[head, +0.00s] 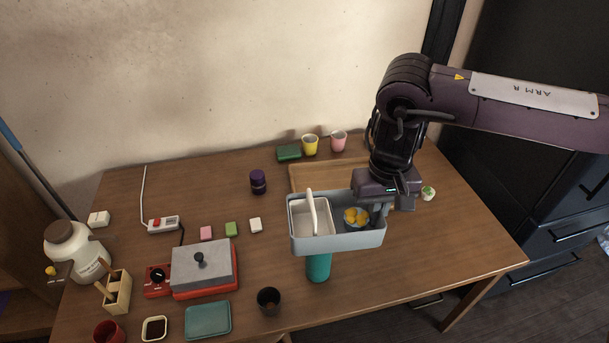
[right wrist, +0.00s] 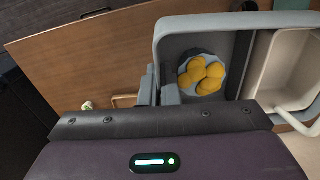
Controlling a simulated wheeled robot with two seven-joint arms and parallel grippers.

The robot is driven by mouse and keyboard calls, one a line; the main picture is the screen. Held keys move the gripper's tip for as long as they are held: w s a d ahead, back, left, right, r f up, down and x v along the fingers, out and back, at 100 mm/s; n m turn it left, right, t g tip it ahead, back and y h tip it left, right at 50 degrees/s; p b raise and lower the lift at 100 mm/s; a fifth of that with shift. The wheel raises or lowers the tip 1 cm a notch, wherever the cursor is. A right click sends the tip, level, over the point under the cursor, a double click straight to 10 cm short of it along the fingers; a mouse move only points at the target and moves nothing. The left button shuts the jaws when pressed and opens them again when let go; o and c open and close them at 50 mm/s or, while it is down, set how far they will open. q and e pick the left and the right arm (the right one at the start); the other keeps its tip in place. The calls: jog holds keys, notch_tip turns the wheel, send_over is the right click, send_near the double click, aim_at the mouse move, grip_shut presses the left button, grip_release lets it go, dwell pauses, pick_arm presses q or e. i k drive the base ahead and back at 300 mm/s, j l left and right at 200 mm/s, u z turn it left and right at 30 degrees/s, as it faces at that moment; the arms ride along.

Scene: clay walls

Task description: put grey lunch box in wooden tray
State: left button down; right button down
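The grey lunch box (head: 365,240) is in my right gripper (head: 379,211), which is shut on its right wall. It looks level and seems raised above the table. It holds a white inner box (head: 311,222) and a small bowl of yellow pieces (head: 355,217). In the right wrist view the fingers (right wrist: 158,92) pinch the wall of the lunch box (right wrist: 190,22). The wooden tray (head: 300,175) lies behind the lunch box, partly hidden by it and by my right arm. My left gripper is not in view.
A teal bottle (head: 318,268) stands just in front of the lunch box, its top hidden. A yellow cup (head: 310,145), a pink cup (head: 338,141) and a green box (head: 288,153) stand behind the tray. A purple jar (head: 258,182) stands left of it. The table's right front is clear.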

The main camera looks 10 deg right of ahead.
aim_at(341, 182)
jog(key=i+l+u, duration=0.15)
jog(key=u, duration=0.2)
jog(key=i+l+u, duration=0.15)
jog(key=l+u, duration=0.2)
jog(key=i+l+u, duration=0.1)
jog(key=l+u, duration=0.25)
jog(key=i+l, duration=0.1)
jog(key=l, duration=0.65)
jog(key=i+l, duration=0.15)
jog(key=l, duration=0.2)
